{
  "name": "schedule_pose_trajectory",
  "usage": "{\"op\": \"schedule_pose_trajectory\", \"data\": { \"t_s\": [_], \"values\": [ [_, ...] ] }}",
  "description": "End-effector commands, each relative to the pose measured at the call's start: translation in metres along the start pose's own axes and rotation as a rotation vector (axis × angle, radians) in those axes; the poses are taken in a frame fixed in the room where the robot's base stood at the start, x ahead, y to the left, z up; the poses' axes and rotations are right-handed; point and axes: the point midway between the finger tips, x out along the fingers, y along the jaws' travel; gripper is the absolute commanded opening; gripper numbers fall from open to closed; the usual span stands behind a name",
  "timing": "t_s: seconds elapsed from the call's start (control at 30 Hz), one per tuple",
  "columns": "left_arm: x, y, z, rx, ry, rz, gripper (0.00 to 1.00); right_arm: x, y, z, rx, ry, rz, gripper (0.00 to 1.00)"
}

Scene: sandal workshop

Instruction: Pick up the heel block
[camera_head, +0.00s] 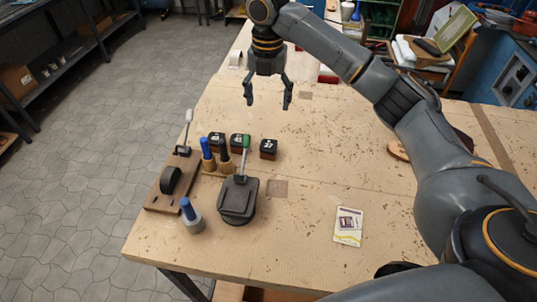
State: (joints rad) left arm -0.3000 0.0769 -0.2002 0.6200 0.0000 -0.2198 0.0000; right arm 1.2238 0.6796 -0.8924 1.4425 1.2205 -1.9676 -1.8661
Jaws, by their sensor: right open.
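I cannot tell for sure which thing is the heel block. Three small dark cubes with white marks stand in a loose row on the workbench: a left one (216,139), a middle one (238,142) and a right one (268,149). My right gripper (268,104) is open and empty, pointing down above the bench, behind the cubes in the view. My left gripper is out of view.
The wooden workbench (300,235) has free room at its middle and front. My right arm hides part of a brown sole-like piece (398,151).

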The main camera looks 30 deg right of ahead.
Motion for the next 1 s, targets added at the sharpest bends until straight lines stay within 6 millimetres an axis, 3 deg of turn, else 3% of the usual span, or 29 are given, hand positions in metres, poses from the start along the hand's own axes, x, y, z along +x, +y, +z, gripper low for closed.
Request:
{"op": "schedule_pose_trajectory", "data": {
  "t_s": [0.1,0.27,0.43,0.73,1.0],
  "values": [
    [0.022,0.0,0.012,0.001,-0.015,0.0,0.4,0.022,0.0,0.0,0.0,0.0,0.0,0.72],
    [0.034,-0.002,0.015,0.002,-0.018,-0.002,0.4,0.035,0.0,0.0,0.0,0.0,0.0,0.72],
    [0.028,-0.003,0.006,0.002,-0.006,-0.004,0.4,0.051,-0.001,0.0,0.001,0.003,-0.003,0.72],
    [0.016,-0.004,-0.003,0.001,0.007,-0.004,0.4,0.105,-0.001,0.0,0.001,0.002,-0.003,0.72],
    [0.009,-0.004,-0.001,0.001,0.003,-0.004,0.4,0.126,-0.001,0.001,0.001,0.003,-0.003,0.72]
  ]
}}
